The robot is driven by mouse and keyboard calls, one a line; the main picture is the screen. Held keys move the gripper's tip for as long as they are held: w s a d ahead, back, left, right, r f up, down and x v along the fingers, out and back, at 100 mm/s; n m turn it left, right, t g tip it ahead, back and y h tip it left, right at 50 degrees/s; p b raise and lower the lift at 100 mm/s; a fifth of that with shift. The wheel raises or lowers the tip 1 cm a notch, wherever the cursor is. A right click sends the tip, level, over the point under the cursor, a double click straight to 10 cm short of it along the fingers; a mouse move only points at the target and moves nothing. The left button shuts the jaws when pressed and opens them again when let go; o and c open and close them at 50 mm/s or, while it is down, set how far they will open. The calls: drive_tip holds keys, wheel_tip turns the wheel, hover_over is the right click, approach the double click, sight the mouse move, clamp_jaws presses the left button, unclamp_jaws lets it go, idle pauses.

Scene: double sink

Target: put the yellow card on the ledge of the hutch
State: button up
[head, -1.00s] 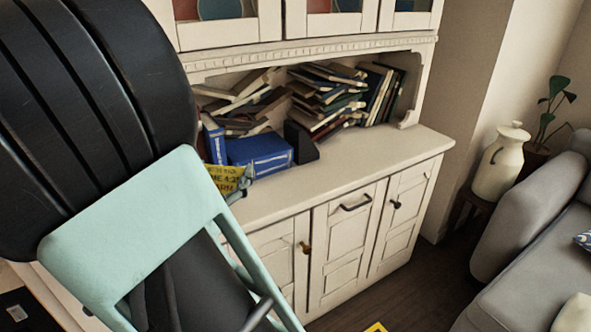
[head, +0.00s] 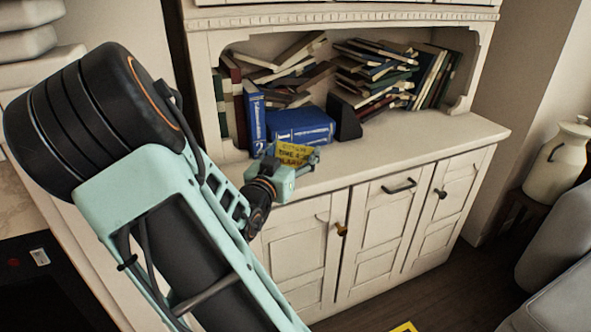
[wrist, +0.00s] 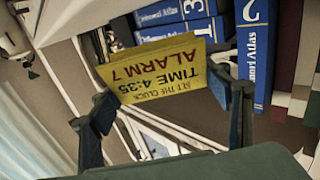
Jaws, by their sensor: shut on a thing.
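The yellow card (head: 292,153) has dark lettering and is in my gripper (head: 297,164), in front of the blue books at the left of the hutch. In the wrist view the card (wrist: 160,72) appears upside down, its text reading "TIME 4:35" and "ALARM 7". My gripper (wrist: 168,92) is shut on it, one finger at each side. The hutch ledge (head: 400,150) is a pale, worn shelf top running right from the card. I cannot tell whether the card touches the ledge.
Blue atlas books (head: 302,127) and a dark bookend (head: 345,118) stand behind the card. Piled books (head: 375,75) fill the alcove further right. The ledge's right front is bare. A jug (head: 556,157) and a grey sofa (head: 560,270) are at the right. A yellow item (head: 404,327) lies on the floor.

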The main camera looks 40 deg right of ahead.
sight(295, 162)
drive_tip(key=shift+w+d+f, duration=0.2)
drive_tip(key=shift+d+f, duration=0.1)
drive_tip(key=shift+f, duration=0.2)
drive_tip(key=shift+w+d+f+b, duration=0.1)
drive_tip(key=shift+f+b, duration=0.95)
drive_tip(key=shift+f, duration=0.55)
drive_tip(key=shift+f, duration=0.3)
drive_tip(key=o, duration=0.7)
drive_tip(key=shift+r, duration=0.1)
drive_tip(key=shift+r, duration=0.25)
drive_tip(key=p+v, duration=0.2)
drive_tip(key=v, duration=1)
drive_tip(key=shift+f+p, duration=0.1)
drive_tip(key=shift+p, duration=0.2)
